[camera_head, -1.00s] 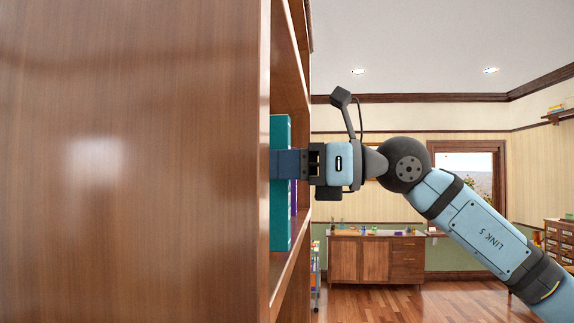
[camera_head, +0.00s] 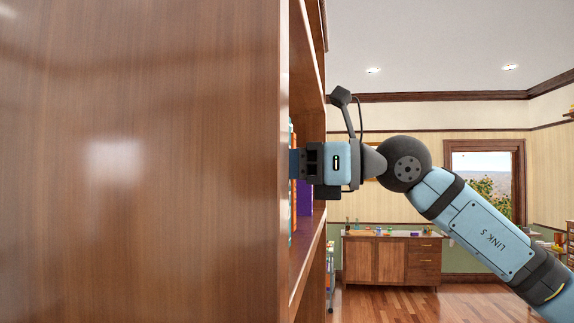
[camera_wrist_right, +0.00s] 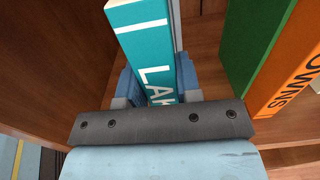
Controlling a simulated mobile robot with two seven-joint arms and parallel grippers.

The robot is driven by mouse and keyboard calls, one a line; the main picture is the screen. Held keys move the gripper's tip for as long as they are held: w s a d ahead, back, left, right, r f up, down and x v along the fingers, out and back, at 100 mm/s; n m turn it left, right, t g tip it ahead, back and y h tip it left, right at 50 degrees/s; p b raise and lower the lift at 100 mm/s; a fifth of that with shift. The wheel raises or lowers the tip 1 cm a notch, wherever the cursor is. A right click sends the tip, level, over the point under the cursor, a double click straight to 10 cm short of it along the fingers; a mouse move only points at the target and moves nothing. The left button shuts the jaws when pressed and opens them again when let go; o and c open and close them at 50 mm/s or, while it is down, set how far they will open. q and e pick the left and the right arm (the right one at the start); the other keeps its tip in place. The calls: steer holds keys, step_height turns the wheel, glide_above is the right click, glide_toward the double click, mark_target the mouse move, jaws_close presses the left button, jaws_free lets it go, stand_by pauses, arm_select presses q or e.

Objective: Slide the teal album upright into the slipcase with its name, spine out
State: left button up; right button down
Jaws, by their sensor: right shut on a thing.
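The teal album (camera_wrist_right: 148,45) is held upright between the blue fingers of my right gripper (camera_wrist_right: 158,88), which is shut on it. Its spine faces the wrist camera and shows a white band and white letters starting "LAK"; the rest is hidden behind the gripper body. In the head view my right gripper (camera_head: 297,163) reaches into the bookcase, and its fingertips and most of the album are hidden by the side panel. I cannot make out a slipcase with the album's name. My left gripper is not in view.
A bookcase side panel (camera_head: 140,170) fills the left of the head view. In the wrist view a green volume (camera_wrist_right: 250,40) and an orange one (camera_wrist_right: 290,65) with dark letters stand right of the album, with a gap between. A purple item (camera_head: 304,198) stands on the shelf.

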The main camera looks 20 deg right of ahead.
steer(key=shift+w+a, duration=0.25)
steer(key=shift+a, duration=0.3)
steer(key=c, duration=0.7)
jaws_free()
steer(key=shift+c, duration=0.2)
steer(key=b+v, duration=0.4)
steer(key=v, duration=1)
steer(key=shift+a, duration=0.1)
